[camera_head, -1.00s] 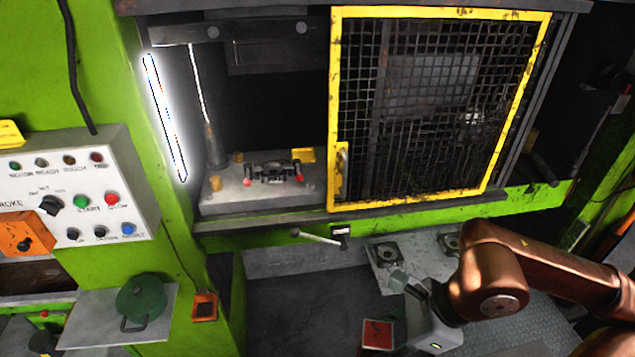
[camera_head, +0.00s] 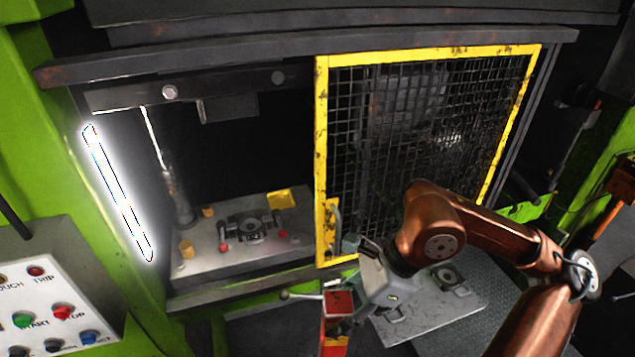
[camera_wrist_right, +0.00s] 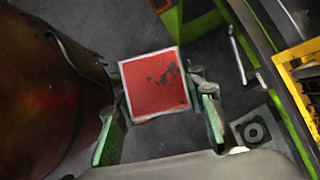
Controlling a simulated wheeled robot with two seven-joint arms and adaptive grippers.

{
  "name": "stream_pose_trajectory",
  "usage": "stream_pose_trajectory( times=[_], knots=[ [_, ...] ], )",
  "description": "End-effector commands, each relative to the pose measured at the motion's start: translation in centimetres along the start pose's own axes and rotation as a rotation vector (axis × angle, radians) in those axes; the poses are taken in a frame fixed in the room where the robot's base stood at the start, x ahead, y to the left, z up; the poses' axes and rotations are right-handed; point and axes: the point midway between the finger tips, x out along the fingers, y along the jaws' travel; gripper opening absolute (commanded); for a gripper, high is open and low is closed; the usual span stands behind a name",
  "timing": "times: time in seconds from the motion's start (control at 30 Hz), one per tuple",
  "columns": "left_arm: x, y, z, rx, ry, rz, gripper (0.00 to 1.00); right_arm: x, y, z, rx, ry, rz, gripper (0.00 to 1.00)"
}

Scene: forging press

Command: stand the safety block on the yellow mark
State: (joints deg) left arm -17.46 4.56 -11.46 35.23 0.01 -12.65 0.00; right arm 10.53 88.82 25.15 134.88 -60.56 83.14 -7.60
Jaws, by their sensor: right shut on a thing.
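The safety block (camera_head: 338,303) is a red block with pale edges, low in the middle of the head view. My right gripper (camera_head: 347,318) is shut on it and holds it in front of the press, below the bed's front edge. In the right wrist view the block's scuffed red end face (camera_wrist_right: 154,82) sits between the two green-edged fingers. The block's lower part is cut off in the head view. The yellow mark (camera_head: 281,199) lies at the back right of the press bed (camera_head: 205,250), with nothing standing on it. My left gripper is not in view.
The yellow-framed mesh guard (camera_head: 321,150) covers the right of the press opening; the left is open. A die set (camera_head: 249,228) with red and yellow knobs lies on the bed. A lever (camera_head: 300,296) juts out below the front edge. A bright lamp (camera_head: 118,195) stands at left.

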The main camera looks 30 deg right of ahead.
Motion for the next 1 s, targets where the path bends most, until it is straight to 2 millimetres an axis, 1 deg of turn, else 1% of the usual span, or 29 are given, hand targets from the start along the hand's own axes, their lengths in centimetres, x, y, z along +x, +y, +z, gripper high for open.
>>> stream_pose_trajectory(
  times=[0.03, 0.1, 0.27, 0.5, 0.6, 0.8, 1.0],
  knots=[
    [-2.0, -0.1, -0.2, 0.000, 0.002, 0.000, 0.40, -2.2, -0.8, 1.6, -0.011, -0.012, 0.002, 0.00],
    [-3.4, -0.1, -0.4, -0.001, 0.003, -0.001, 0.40, -3.7, -1.9, 2.8, -0.027, -0.015, 0.012, 0.00],
    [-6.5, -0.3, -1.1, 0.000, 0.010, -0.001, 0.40, -7.0, -4.3, 5.5, -0.067, -0.018, 0.037, 0.00],
    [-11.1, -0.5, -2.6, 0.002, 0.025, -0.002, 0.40, -11.7, -7.7, 9.4, -0.131, -0.010, 0.077, 0.00],
    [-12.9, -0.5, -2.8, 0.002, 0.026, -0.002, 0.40, -13.5, -9.0, 10.9, -0.157, -0.003, 0.093, 0.00],
    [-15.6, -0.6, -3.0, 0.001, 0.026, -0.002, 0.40, -16.0, -11.0, 13.2, -0.200, 0.013, 0.118, 0.00],
    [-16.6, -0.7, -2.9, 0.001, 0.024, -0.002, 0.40, -17.0, -11.9, 14.1, -0.220, 0.024, 0.131, 0.00]
  ],
)
